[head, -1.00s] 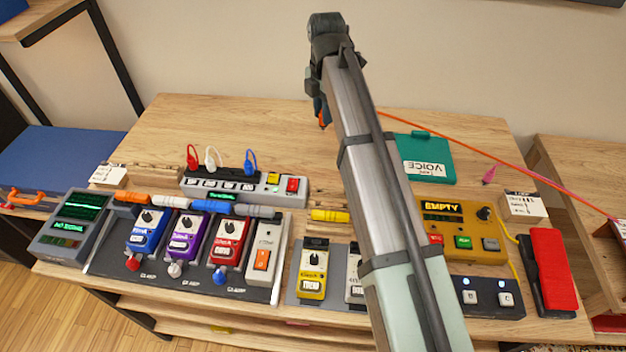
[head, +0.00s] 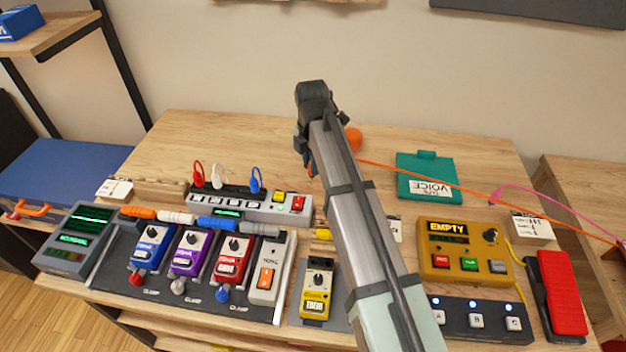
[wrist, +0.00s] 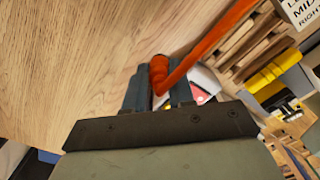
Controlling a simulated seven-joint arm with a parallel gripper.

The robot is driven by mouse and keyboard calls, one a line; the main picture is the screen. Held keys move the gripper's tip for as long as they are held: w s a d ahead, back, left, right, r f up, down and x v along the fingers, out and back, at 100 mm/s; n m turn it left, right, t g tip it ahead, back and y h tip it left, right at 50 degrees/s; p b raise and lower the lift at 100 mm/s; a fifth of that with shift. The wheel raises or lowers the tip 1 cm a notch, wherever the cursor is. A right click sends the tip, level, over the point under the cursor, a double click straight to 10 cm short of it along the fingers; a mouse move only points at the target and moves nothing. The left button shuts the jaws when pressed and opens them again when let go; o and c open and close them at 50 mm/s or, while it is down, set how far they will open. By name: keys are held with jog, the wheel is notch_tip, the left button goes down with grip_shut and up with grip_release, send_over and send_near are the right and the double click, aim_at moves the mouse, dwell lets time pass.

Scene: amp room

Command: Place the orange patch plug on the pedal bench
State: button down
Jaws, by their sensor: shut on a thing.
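The orange patch plug (wrist: 160,75) is between my gripper's fingers in the wrist view, with its thick orange cable running to the upper right. My gripper (wrist: 155,95) is shut on it, above bare wood. In the head view my gripper (head: 310,168) is over the middle of the pedal bench (head: 230,135), behind the pedals; its fingers are mostly hidden by my arm. A rounded orange shape (head: 354,138) shows just right of my wrist. The orange cable (head: 440,178) runs from behind my arm to the right edge. I cannot tell whether the plug touches the bench.
A power strip (head: 250,205) with red, white and blue plugs stands left of my gripper. A green VOICE folder (head: 427,178) lies to the right, near a yellow EMPTY unit (head: 465,255) and a red pedal (head: 562,290). The bench's back left is clear.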

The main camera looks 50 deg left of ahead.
aim_at(312, 179)
jog(key=shift+f, duration=2.8)
jog(key=shift+f, duration=0.15)
jog(key=c, duration=1)
grip_release()
jog(key=shift+o, duration=0.2)
notch_tip(312, 179, up, 12)
jog(key=shift+r, duration=0.2)
